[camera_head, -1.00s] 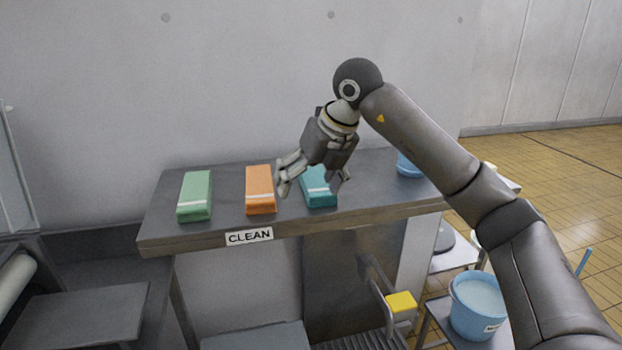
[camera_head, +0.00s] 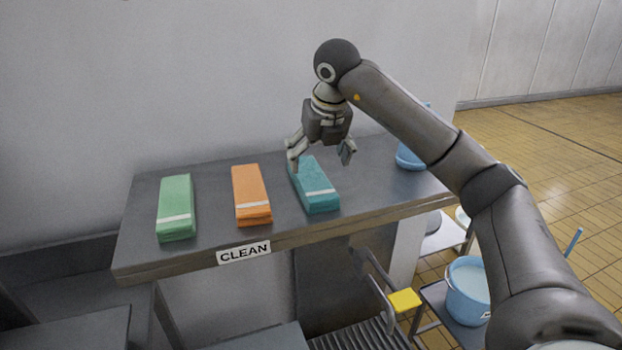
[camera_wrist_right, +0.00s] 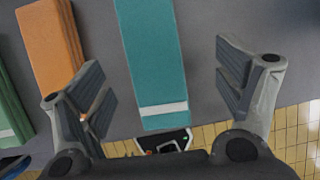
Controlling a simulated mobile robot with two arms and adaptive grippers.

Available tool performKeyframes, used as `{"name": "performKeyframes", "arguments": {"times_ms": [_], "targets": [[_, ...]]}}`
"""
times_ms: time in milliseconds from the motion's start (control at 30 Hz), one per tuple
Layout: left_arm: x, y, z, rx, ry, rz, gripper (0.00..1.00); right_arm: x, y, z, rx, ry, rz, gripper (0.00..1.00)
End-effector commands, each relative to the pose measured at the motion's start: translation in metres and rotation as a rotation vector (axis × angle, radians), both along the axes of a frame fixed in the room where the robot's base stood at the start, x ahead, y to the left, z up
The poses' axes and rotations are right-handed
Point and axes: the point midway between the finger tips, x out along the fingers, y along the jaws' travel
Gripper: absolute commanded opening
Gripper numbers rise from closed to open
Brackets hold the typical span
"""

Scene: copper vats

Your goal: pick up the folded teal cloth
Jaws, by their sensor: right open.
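The folded teal cloth (camera_head: 317,188) lies on the grey shelf, a long block with a white stripe near its front end. My right gripper (camera_head: 320,160) is open above the far part of the cloth, its fingers pointing down. In the right wrist view the teal cloth (camera_wrist_right: 152,55) runs between the two spread fingers of the gripper (camera_wrist_right: 165,90), with a gap on each side. The fingers do not appear to touch it. My left gripper is not in view.
An orange folded cloth (camera_head: 250,194) and a green one (camera_head: 175,206) lie left of the teal cloth on the shelf (camera_head: 215,190), labelled CLEAN (camera_head: 243,252). A blue bowl-like container (camera_head: 408,158) stands at its right end. A blue bucket (camera_head: 467,290) stands lower right. A wall rises behind.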

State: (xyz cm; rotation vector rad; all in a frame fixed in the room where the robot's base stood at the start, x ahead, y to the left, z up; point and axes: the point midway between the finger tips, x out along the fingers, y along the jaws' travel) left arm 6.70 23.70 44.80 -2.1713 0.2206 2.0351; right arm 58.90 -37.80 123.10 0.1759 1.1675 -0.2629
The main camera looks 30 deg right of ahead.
Motion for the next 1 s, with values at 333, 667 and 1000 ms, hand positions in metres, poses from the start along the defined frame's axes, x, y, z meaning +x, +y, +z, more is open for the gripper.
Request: {"name": "performKeyframes", "arguments": {"times_ms": [333, 667, 1000], "targets": [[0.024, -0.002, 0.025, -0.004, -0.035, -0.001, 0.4, 0.016, 0.003, -0.04, 0.001, 0.004, 0.0, 0.88], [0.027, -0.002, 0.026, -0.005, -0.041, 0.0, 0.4, 0.02, 0.002, -0.05, 0.0, -0.001, 0.001, 0.88], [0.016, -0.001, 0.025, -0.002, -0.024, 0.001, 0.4, 0.02, 0.002, -0.05, 0.0, -0.001, 0.001, 0.46]]}}
